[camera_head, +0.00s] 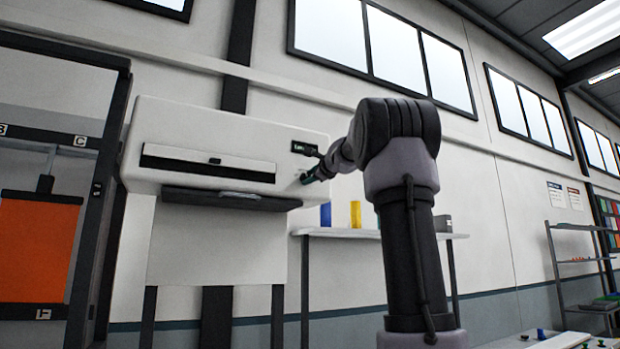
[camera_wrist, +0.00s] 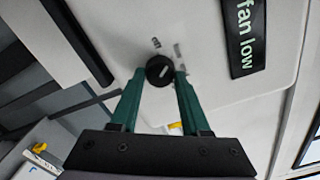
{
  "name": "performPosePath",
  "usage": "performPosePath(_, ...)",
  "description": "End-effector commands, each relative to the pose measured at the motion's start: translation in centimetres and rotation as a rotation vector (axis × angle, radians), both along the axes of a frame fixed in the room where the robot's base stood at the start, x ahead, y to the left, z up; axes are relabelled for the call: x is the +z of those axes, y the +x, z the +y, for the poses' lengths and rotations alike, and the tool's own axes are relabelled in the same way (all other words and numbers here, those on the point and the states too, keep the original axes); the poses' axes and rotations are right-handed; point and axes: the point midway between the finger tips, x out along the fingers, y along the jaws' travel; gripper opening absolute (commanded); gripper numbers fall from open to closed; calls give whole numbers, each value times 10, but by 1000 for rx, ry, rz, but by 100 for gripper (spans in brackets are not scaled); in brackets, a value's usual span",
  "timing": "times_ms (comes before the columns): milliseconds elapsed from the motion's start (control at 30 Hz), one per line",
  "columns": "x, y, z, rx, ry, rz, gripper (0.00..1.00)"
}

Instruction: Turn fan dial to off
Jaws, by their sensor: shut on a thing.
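The fan dial (camera_wrist: 160,70) is a round black knob with a pale mark, on the front of a white machine (camera_head: 220,130). In the wrist view the two green fingers of my gripper (camera_wrist: 160,78) reach up to the dial, one on each side, and are closed on it. A black label (camera_wrist: 243,35) reading "fan low" sits right of the dial. Small grey marks are on the panel just above the dial. In the head view my gripper (camera_head: 308,177) is at the machine's right end, where the dial is too small to make out.
A dark tray-like ledge (camera_head: 225,198) juts out below the machine's slot. A shelf (camera_head: 380,235) to the right holds a blue cylinder (camera_head: 326,214) and a yellow one (camera_head: 355,214). An orange panel (camera_head: 35,247) stands at far left.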

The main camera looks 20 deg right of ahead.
Motion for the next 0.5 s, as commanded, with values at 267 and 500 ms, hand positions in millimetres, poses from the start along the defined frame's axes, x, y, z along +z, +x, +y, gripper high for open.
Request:
performPosePath(267, 0, 0, 0, 1, -260, -7, 0)
performPosePath(500, 0, 0, 0, 1, -456, -14, 0)
